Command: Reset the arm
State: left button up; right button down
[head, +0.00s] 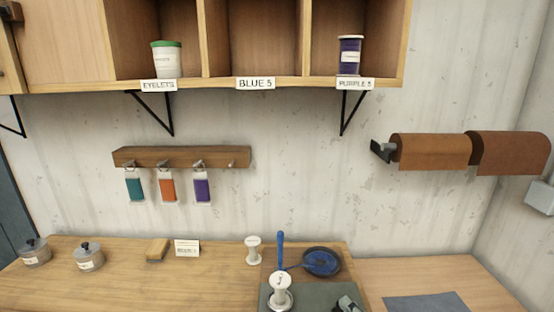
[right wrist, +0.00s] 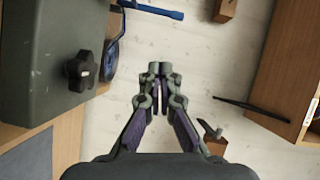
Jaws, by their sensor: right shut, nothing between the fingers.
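My left gripper is in neither view.
A grey-green block with a black knob (right wrist: 82,70) is close on the left in the wrist view. Above are a tag rack (head: 180,156), shelf (head: 215,86) and leather rolls (head: 430,150).

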notch_tip(320, 180, down, 7)
jog(key=s+a+n+g+h, duration=0.2)
jog(key=n+g, duration=0.2)
jog(key=n, duration=0.1)
jog(key=s+d+f+n+g+h, duration=0.65)
jog(key=s+d+f, duration=0.3)
jog(key=s, duration=0.35)
jog(key=s+d+f+g, duration=0.1)
jog(key=s+f, duration=0.1)
jog(key=f, duration=1.2)
jog(key=s+d+f+g, duration=0.1)
jog(key=d+f+g, duration=0.1)
jog(key=f, duration=1.2)
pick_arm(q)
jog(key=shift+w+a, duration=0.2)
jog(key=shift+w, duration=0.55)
pick_arm(e)
jog(key=s+f, duration=1.5)
jog(key=s, duration=0.3)
jog(key=shift+s+d+m, duration=0.15)
jog(key=shift+d+m, duration=0.15)
jog(key=shift+m, duration=0.05)
